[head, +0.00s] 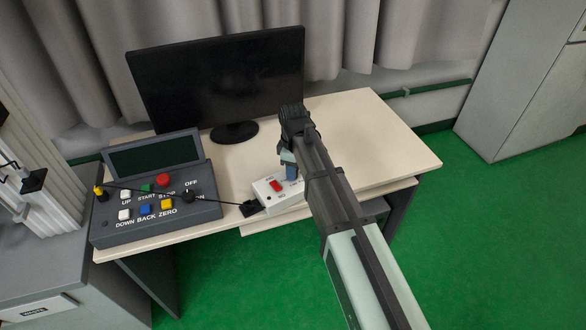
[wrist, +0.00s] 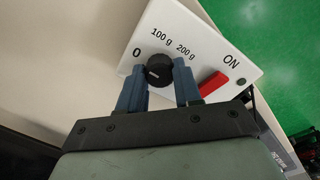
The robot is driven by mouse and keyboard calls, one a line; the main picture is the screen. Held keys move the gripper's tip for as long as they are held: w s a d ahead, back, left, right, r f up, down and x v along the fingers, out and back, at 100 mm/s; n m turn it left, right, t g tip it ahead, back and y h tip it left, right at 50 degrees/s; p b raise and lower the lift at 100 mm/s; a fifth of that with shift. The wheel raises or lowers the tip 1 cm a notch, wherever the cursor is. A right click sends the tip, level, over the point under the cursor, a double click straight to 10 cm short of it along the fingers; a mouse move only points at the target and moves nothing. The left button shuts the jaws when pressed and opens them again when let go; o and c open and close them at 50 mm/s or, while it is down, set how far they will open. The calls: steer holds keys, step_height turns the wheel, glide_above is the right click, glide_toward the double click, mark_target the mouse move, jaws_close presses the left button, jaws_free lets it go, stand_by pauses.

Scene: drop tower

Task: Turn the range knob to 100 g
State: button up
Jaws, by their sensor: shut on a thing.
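The white range box (head: 263,192) sits near the front edge of the desk, with a red switch (head: 276,186) on its top. In the wrist view, the box (wrist: 215,50) carries the labels 0, 100 g, 200 g and ON, with the red switch (wrist: 213,84) beside the knob. The black range knob (wrist: 159,70) stands between the two blue fingers of my gripper (wrist: 160,80), which is shut on it. A short pale mark shows on the knob, but I cannot tell clearly which label it points at. In the head view my gripper (head: 290,168) covers the knob.
A grey control console (head: 150,225) with coloured buttons, a small screen and an OFF knob stands left of the box. A black cable runs over it to a plug (head: 250,208) beside the box. A monitor (head: 220,80) stands behind. The desk's right side (head: 385,140) is clear.

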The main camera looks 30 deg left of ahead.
steer(key=m, duration=0.5)
steer(key=shift+m, duration=0.3)
steer(key=m, duration=0.5)
steer(key=shift+m, duration=0.4)
steer(key=o, duration=1)
steer(key=shift+o, duration=0.2)
steer(key=shift+r, duration=0.1)
step_height(320, 180, up, 14)
steer(key=shift+f, duration=0.25)
stand_by(0.3)
